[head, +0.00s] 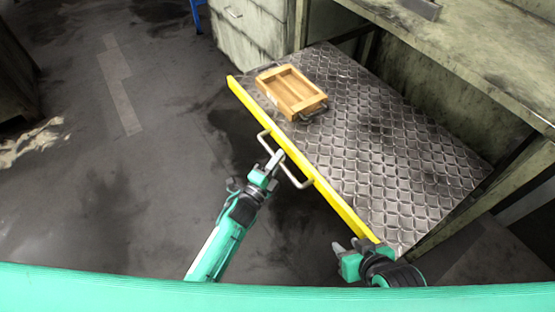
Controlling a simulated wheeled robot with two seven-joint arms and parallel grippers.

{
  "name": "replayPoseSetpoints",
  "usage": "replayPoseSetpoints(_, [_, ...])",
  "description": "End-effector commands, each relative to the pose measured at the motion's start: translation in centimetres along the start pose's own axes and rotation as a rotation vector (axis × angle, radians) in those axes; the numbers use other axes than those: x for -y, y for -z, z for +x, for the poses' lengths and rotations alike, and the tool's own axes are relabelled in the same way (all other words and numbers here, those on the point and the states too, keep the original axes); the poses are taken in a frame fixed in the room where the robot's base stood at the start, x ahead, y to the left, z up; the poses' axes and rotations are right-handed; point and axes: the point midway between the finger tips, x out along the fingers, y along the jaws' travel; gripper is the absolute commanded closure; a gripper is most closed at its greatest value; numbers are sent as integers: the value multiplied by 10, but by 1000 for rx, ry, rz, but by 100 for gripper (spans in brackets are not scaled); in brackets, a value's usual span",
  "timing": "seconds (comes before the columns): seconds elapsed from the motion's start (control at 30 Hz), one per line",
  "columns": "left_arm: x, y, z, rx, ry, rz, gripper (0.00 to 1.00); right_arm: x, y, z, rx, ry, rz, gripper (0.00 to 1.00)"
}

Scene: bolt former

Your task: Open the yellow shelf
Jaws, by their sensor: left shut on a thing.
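The yellow shelf shows as a metal tread-plate surface (400,170) with a yellow front edge (335,200). It extends out from under the workbench. A metal bar handle (298,180) is fixed to the yellow edge. My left gripper (275,160) is at this handle, near its middle, and is shut on it. My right gripper (352,246) is beside the near right end of the yellow edge, with its fingers apart and nothing seen between them.
A wooden tray (292,92) with metal handles sits on the shelf's far left part. The workbench top (480,50) overhangs the shelf at the right. A grey drawer cabinet (250,25) stands behind. The dark floor (130,180) to the left is mostly clear.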

Motion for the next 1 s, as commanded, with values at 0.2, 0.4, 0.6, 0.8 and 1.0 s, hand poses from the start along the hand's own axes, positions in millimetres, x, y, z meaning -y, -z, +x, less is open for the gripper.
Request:
replayPoseSetpoints(0.2, [-1, 0, 0, 1, -3, 0, 74, -1, 1, 0, -2, -1, -5, 64])
replayPoseSetpoints(0.4, [0, 0, 0, 1, -1, 0, 64, 1, 0, 1, 1, 2, -5, 64])
replayPoseSetpoints(0.6, [0, 0, -3, 0, -1, 0, 64, 2, -3, 1, 7, 5, 0, 64])
replayPoseSetpoints(0.8, [-1, 0, -31, 2, -4, 0, 64, 2, -7, -2, 32, 2, 9, 64])
replayPoseSetpoints(1.0, [-1, 0, -76, 1, -4, -1, 64, -4, -8, -8, 66, -14, 12, 64])
